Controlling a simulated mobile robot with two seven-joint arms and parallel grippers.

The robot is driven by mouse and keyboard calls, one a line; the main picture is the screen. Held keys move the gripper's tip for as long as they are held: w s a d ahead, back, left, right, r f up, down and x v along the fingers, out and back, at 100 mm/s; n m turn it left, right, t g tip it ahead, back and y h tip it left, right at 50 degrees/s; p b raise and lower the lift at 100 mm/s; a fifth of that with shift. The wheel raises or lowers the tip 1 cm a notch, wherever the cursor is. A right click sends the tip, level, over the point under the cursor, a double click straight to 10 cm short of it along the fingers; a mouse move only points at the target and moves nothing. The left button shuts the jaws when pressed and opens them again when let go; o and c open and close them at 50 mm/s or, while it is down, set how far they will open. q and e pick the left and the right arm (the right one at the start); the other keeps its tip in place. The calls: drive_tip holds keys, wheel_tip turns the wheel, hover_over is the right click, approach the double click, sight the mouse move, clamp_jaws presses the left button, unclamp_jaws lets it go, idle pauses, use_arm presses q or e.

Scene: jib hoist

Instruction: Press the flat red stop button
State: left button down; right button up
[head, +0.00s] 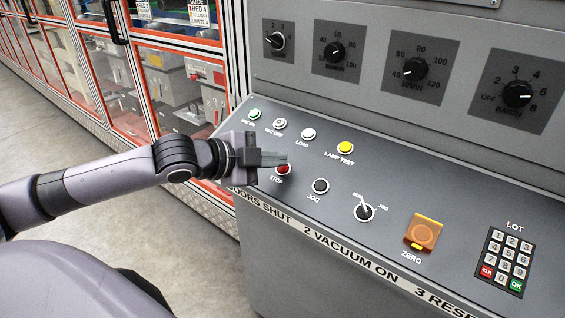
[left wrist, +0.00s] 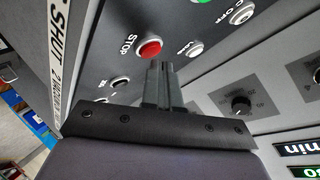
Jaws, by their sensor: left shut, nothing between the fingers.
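The red stop button (head: 283,169), labelled STOP, sits on the sloped grey control panel (head: 450,200), partly behind my left gripper in the head view. In the left wrist view the red button (left wrist: 150,47) shows whole, just beyond the fingertips. My left gripper (head: 284,160) is shut and empty, with its fingers over the upper edge of the button in the head view. The left wrist view shows the closed fingers (left wrist: 159,68) pointing at the panel beside the button. I cannot tell whether they touch it. My right gripper is not in view.
Close by are a white LOAD button (head: 308,134), a black JOG button (head: 321,186), a yellow lamp test button (head: 345,147) and a selector switch (head: 364,211). An orange ZERO cover (head: 423,232) and a keypad (head: 508,260) lie right. An upright dial panel (head: 360,80) rises behind.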

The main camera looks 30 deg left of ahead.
use_arm(q)
drive_tip(key=shift+s+r, duration=0.1)
drive_tip(key=shift+r, duration=0.2)
drive_tip(key=r+p, duration=0.1)
drive_tip(key=s+r+p, duration=0.1)
drive_tip(key=r, duration=0.1)
drive_tip(key=s+r+p, duration=0.1)
drive_tip(key=shift+a+r+p, duration=0.1)
drive_tip(key=shift+r+p, duration=0.2)
drive_tip(key=shift+p, duration=0.1)
idle(0.8)
